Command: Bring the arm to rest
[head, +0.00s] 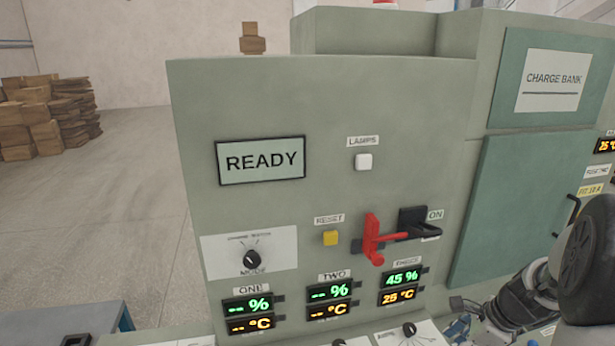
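My arm shows at the lower right, with a dark rounded joint in front of the green cabinet. My gripper (482,312) seems to be the dark, cluttered end part to the left of that joint, low in front of the charge bank (330,95). Its fingers are too small and too mixed with the parts behind to tell whether they are open or shut. I see nothing clearly held. The rest of the arm is cut off by the right and bottom edges.
The panel carries a READY screen (261,161), a white lamps button (364,161), a yellow reset button (330,238), a mode knob (252,259) and a red-handled switch (374,240). Display three reads 45 % and 25 °C; one and two show dashes. Open floor (130,170) lies left.

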